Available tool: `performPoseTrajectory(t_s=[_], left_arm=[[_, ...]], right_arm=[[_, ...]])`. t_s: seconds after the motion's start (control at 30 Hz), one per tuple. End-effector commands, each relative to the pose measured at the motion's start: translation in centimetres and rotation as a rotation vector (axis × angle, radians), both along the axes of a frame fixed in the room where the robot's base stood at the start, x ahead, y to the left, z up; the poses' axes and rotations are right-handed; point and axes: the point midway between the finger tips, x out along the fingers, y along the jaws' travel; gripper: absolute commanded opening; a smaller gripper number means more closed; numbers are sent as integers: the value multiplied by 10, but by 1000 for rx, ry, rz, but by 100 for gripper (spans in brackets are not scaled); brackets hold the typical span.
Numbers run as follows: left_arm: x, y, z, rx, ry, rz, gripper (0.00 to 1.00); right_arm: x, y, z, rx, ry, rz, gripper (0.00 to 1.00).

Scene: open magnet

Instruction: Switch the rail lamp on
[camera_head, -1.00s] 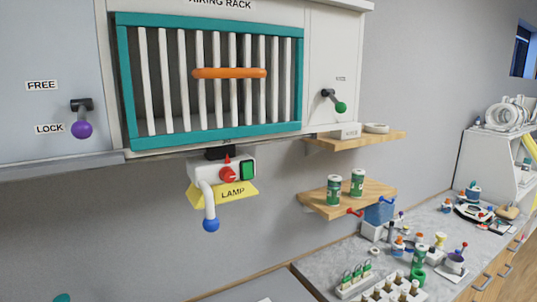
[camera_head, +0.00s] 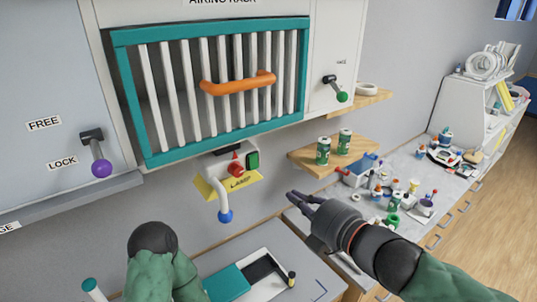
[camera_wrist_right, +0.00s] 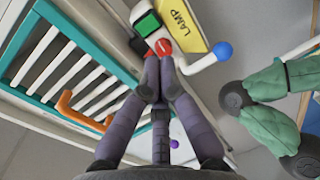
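The rail lamp is a white box (camera_head: 224,163) under the airing rack, with a red knob (camera_head: 236,169), a green block (camera_head: 253,159), a yellow LAMP plate (camera_head: 238,184) and a white arm ending in a blue ball (camera_head: 225,216). My right gripper (camera_head: 291,200) is to the right of and below the lamp in the head view. In the right wrist view, its fingers (camera_wrist_right: 158,62) are drawn together and empty. They overlap the red knob (camera_wrist_right: 163,46) there; contact cannot be judged. My left gripper is not in view; only my left arm shows.
The teal-framed rack (camera_head: 140,95) with an orange handle (camera_head: 240,84) is above the lamp. A wooden shelf (camera_head: 310,164) with two green cans is to the right. A cluttered counter (camera_head: 465,187) lies beyond, and a grey worktop (camera_head: 213,258) is below.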

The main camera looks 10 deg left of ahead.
Motion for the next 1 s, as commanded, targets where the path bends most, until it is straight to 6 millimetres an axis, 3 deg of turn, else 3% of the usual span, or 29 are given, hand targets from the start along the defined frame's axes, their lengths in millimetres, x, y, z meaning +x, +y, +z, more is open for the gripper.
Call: performPoseTrajectory(t_s=[0.13, 0.57, 0.77, 1.0], left_arm=[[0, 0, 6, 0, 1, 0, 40], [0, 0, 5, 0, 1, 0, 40], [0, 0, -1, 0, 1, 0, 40], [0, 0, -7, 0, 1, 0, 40]], right_arm=[[-6, 0, 18, -17, -46, 12, 0], [-5, 2, 18, -19, -51, 13, 0], [9, 16, 14, -19, -49, 14, 0], [40, 48, 9, -19, -47, 14, 0]])
